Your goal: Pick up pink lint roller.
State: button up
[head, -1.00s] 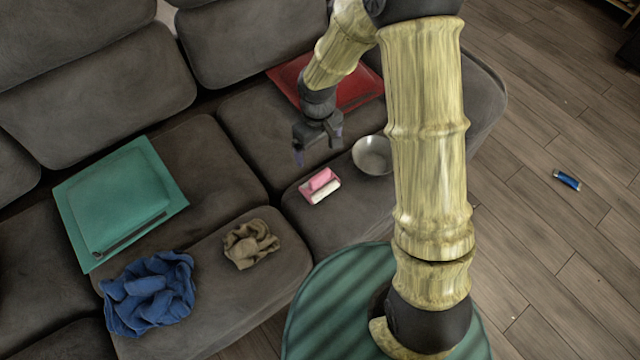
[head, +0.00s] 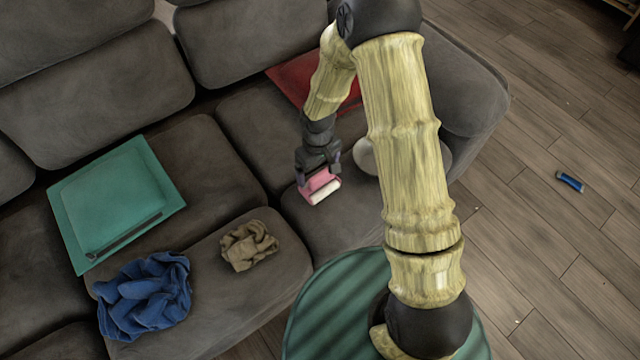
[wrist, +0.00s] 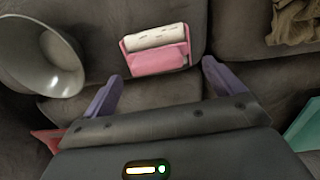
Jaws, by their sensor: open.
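The pink lint roller (head: 318,186) lies on the right part of the grey sofa seat. It has a pink body and a white roll. In the wrist view the lint roller (wrist: 157,58) lies ahead of the fingertips, near the top middle. My gripper (head: 318,172) is just above and behind it in the head view, partly covering it. In the wrist view my gripper (wrist: 163,72) is open, its two purple fingers wide apart, with nothing held. I cannot tell the exact height gap between the fingertips and the roller.
A pale bowl (wrist: 50,55) stands close beside the roller, partly hidden by my arm in the head view. A brown cloth (head: 248,245), blue cloth (head: 146,295) and green folder-like item (head: 70,215) lie left. A red item (head: 290,80) lies behind. A blue object (head: 570,181) is on the floor.

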aim_at(320, 175)
jog(key=f, duration=0.2)
jog(key=f+b, duration=0.1)
jog(key=f, duration=0.2)
jog(key=shift+w+d, duration=0.2)
jog(key=c, duration=1.1)
notch_tip(320, 175, up, 10)
jog(key=shift+p, duration=1.15)
